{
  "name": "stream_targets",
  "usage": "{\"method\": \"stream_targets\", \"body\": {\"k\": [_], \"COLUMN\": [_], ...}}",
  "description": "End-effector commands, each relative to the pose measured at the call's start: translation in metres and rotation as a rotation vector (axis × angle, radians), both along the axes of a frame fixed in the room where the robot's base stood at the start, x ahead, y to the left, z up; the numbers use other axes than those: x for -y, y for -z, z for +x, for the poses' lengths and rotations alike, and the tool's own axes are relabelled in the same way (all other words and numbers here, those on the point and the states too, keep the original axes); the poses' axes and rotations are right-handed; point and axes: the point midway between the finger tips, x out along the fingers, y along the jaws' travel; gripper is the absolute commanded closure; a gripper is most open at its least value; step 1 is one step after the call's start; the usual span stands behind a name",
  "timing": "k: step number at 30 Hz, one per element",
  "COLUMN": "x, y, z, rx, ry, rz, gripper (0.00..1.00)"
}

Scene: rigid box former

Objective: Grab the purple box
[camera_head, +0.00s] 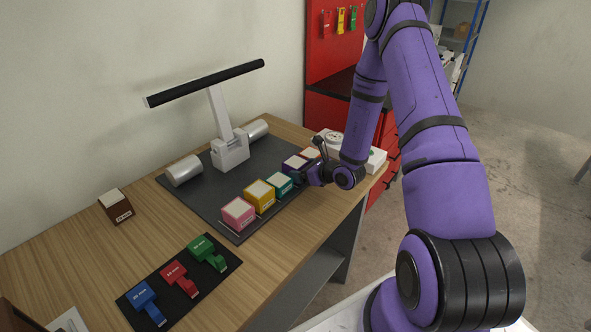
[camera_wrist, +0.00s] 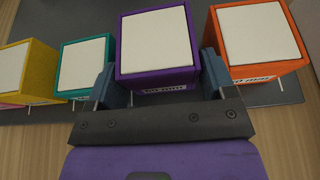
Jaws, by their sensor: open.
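The purple box (camera_head: 291,166) has a pale top and stands on the dark mat, between the teal box (camera_head: 278,185) and the orange box (camera_head: 310,154). In the wrist view the purple box (camera_wrist: 157,48) is in the middle, with a label on its near face. My gripper (camera_head: 302,174) is open at the purple box. In the wrist view its fingers (camera_wrist: 160,82) stand on either side of the near part of the box. I cannot tell whether they touch it.
The teal box (camera_wrist: 84,66) is close on the left and the orange box (camera_wrist: 261,42) close on the right. A yellow box (camera_head: 259,197) and a pink box (camera_head: 238,214) continue the row. A white stand with a black bar (camera_head: 205,84) rises behind. A brown box (camera_head: 116,206) sits left.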

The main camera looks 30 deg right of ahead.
Motion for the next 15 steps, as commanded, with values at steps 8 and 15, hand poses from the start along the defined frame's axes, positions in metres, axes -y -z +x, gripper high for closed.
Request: {"method": "stream_targets", "body": {"k": [8, 15], "x": [-0.0048, -0.0048], "y": [0.0058, 0.0056], "z": [0.0124, 0.0121], "rx": [-0.001, -0.001], "ry": [0.001, 0.001], "rz": [-0.001, -0.001], "gripper": [0.23, 0.49]}}
